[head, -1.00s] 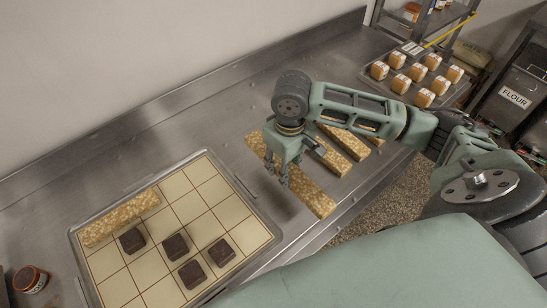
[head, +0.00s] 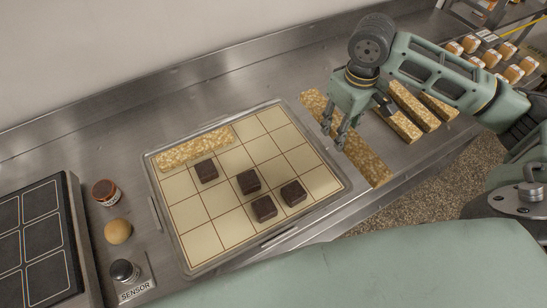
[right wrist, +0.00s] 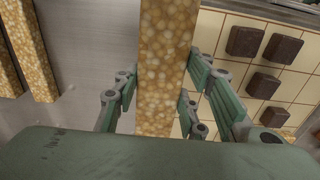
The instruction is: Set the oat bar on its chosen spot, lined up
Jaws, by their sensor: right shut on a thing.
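My right gripper (head: 334,132) is shut on a long golden oat bar (head: 366,160), right of the gridded tray (head: 343,196). In the right wrist view the bar (right wrist: 163,60) runs between the fingers. It looks larger there than the other bars, so it seems raised; how high I cannot tell. The bar's long side slants down to the right in the head view, roughly along the tray's right edge. Another oat bar (head: 195,148) lies along the tray's far left cells. Several dark brown squares (head: 248,181) sit on other cells. My left gripper is not in view.
More oat bars (head: 405,122) lie on the steel counter right of the held one. A jar (head: 105,192), a round tan item (head: 118,231) and a sensor unit (head: 124,271) stand left of the tray, beside a dark panel (head: 40,240). Several tray cells are bare.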

